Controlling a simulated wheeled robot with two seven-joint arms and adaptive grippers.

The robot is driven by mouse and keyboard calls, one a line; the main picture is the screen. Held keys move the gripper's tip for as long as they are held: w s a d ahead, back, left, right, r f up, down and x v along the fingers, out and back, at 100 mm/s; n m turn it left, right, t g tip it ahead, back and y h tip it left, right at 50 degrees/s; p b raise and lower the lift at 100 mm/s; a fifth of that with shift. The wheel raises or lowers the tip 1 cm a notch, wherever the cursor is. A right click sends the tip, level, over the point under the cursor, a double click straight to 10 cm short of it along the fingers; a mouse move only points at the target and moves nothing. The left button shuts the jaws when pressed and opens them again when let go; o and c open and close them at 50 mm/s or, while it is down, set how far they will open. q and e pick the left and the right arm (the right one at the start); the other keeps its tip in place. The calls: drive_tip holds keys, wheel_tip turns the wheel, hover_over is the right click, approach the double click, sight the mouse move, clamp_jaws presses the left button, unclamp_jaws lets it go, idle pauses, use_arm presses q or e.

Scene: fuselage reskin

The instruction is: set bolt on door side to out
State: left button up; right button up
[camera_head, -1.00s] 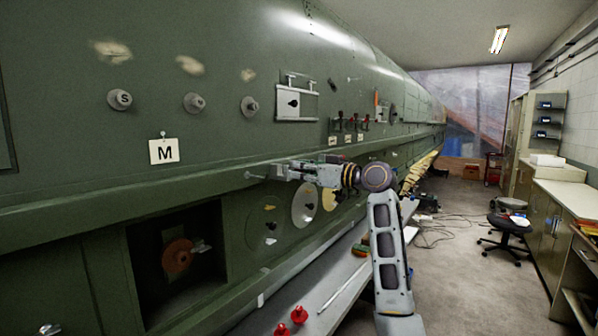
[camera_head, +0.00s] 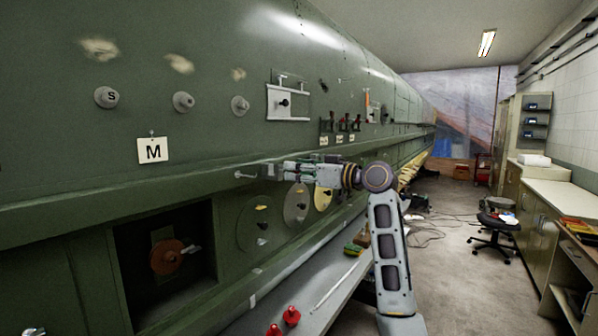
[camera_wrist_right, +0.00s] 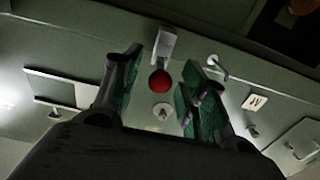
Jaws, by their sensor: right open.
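My right gripper (camera_head: 272,170) is beside the green fuselage wall, level with its long ledge. In the right wrist view its two green-padded fingers (camera_wrist_right: 155,95) stand apart, open. A red ball knob (camera_wrist_right: 160,82) below a pale bracket (camera_wrist_right: 165,43) shows between the fingers, and I see no finger touching it. A small pale rod with a rounded end (camera_head: 244,175) sticks out of the wall left of the gripper. A similar bent rod (camera_wrist_right: 215,66) shows in the right wrist view. I cannot tell which of these is the door-side bolt. My left gripper is not in view.
An M card (camera_head: 152,150) hangs below several round knobs. A recess with an orange disc (camera_head: 167,257) lies lower left. Round discs (camera_head: 297,204) sit under the gripper. A grey bench (camera_head: 320,292) with red parts (camera_head: 291,316) runs below.

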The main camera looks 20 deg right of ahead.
drive_tip(key=v, duration=1.2)
drive_tip(key=shift+f, duration=0.1)
idle(0.6)
